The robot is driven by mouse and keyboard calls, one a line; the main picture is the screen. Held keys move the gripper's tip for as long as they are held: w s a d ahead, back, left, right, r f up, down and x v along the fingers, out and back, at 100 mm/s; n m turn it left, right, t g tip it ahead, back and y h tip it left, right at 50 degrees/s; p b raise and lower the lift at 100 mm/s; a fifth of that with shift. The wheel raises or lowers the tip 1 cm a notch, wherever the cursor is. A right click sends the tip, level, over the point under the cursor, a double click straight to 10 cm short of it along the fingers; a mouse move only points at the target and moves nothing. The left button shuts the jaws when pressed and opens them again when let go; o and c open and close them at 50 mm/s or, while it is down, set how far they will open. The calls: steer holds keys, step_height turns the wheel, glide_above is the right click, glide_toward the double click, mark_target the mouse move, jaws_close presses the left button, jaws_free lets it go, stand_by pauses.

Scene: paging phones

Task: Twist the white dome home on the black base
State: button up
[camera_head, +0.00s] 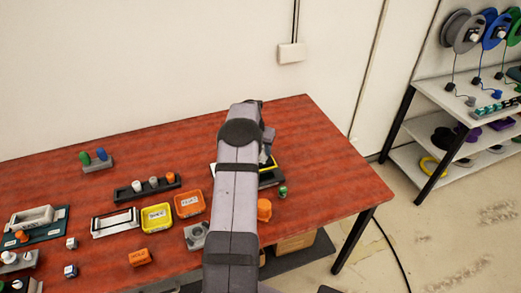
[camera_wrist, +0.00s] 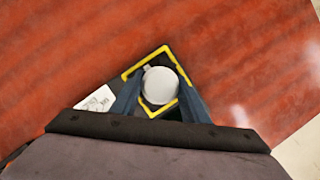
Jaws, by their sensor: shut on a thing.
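In the wrist view the white dome (camera_wrist: 159,85) shows as a round white top between the two dark fingers of my gripper (camera_wrist: 158,100). My gripper is shut on the dome. A dark base with a yellow outline (camera_wrist: 134,70) lies under and around the dome; I cannot tell from above how the dome sits on it. In the head view my own arm hides the dome and my gripper. Only part of the dark base with yellow edging (camera_head: 270,178) shows there, to the right of the arm.
A white card (camera_wrist: 97,102) lies left of the base. An orange block (camera_head: 264,210) and a small green-topped piece (camera_head: 282,192) stand close by on the right. Yellow (camera_head: 157,217) and orange (camera_head: 189,204) trays lie to the left. The table's right part is clear.

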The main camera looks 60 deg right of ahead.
stand_by(0.3)
steer(key=shift+m+g+b, duration=0.35)
steer(key=shift+m+g, duration=0.05)
steer(key=shift+m, duration=0.8)
steer(key=shift+m, duration=0.5)
steer(key=shift+m+g, duration=0.4)
steer(key=shift+m, duration=0.3)
steer(key=shift+m+g+y+b, duration=0.3)
steer(key=shift+m+g+b, duration=0.1)
steer(key=shift+m, duration=0.8)
